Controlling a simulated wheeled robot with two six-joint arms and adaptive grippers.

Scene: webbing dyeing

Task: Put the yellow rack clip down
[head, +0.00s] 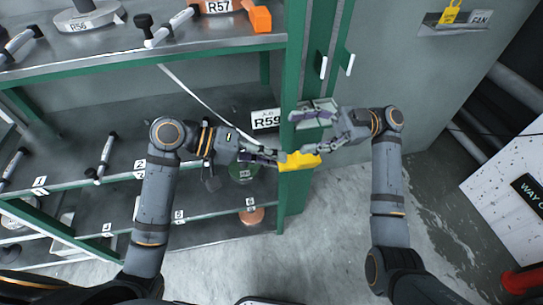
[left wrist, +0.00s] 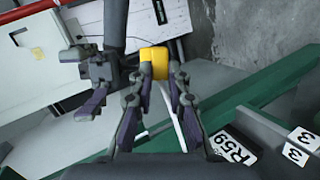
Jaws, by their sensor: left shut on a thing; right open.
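My right gripper (head: 302,132) is open, just above and right of the clip. It also shows left of the clip in the left wrist view (left wrist: 88,78). I cannot tell whether the right gripper touches the clip.
The green rack post (head: 289,205) stands close behind the clip. An R59 label (head: 265,119) is left of it. Numbered shelves hold dark and copper discs. An orange block (head: 260,18) is on the upper shelf. Floor is clear below.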

